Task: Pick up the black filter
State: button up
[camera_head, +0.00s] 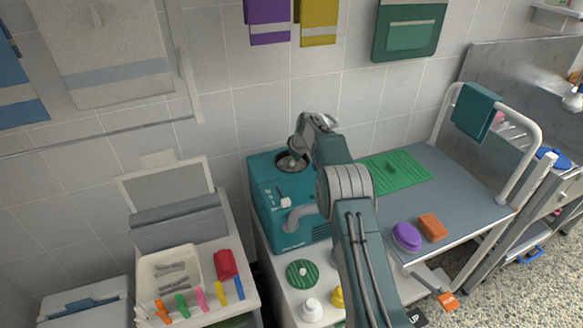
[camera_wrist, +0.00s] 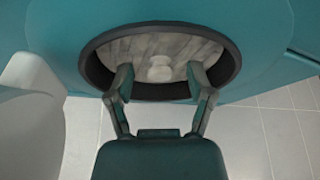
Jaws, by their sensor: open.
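A teal machine (camera_head: 270,200) with a round top opening stands at the centre, and it fills the wrist view (camera_wrist: 275,55). A black ring (camera_wrist: 92,72) rims the opening; I cannot tell whether it is the black filter. Inside the ring is a grey, streaked surface with a pale round knob (camera_wrist: 159,69) in its middle. My gripper (camera_head: 297,150) is at the opening. In the wrist view its two fingers (camera_wrist: 161,78) are spread on either side of the knob, with nothing between them that I can see held. My arm hides part of the machine in the head view.
A green disc with a white knob (camera_head: 302,273) and a white bottle (camera_head: 312,309) lie in front of the machine. A cream tray (camera_head: 153,280) is at left. A green mat (camera_head: 405,172), purple sponge (camera_head: 406,237) and orange block (camera_head: 433,227) lie right of my arm.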

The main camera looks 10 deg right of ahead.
grip_shut()
jog(key=shift+f, duration=0.1)
